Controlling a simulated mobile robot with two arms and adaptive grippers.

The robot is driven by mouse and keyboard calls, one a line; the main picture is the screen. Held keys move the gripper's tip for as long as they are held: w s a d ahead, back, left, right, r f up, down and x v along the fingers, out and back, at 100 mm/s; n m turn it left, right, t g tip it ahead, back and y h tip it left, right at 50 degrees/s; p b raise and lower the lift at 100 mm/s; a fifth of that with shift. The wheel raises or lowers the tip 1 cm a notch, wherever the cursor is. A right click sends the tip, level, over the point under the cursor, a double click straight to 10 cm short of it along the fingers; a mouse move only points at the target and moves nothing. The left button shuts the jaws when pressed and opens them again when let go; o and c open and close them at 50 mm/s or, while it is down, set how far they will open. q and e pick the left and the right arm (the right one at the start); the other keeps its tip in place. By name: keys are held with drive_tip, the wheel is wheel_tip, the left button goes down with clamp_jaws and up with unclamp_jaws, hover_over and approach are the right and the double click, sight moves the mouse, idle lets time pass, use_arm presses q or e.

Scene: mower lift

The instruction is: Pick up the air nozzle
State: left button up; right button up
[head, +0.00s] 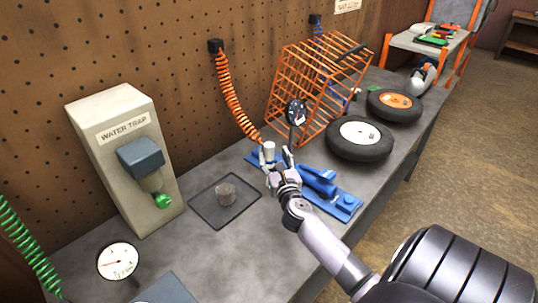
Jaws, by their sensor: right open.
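My right gripper (277,156) reaches over the bench from the lower right, with its fingers open and pointing away from me. A small pale grey cylindrical piece (269,147) shows at the fingertips, close to the lower end of an orange coiled hose (230,95). It may be the air nozzle; I cannot tell whether the fingers touch it. A round dark-rimmed gauge (296,112) stands just beyond the fingers. A blue lift-like device (345,204) lies on the bench behind and right of the gripper, partly hidden by it. My left gripper is not in view.
A water trap box (125,165) is at left. The pegboard wall closes the back.

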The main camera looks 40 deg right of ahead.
sight(271, 148)
drive_tip(key=shift+w+d, duration=0.3)
drive_tip(key=shift+w, duration=0.25)
drive_tip(key=shift+w+d, duration=0.15)
drive_tip(key=shift+w, duration=0.15)
drive_tip(key=shift+w+d+r, duration=0.15)
drive_tip(key=shift+w+d, duration=0.05)
drive_tip(key=shift+w, duration=0.15)
drive_tip(key=x, duration=0.4)
drive_tip(key=shift+w+f, duration=0.2)
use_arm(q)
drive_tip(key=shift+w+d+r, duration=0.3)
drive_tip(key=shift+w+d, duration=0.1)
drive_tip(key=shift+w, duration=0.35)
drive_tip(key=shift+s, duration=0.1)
use_arm(e)
drive_tip(key=shift+s, duration=0.1)
drive_tip(key=shift+c, duration=0.5)
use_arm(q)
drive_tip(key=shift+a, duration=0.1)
use_arm(e)
clamp_jaws()
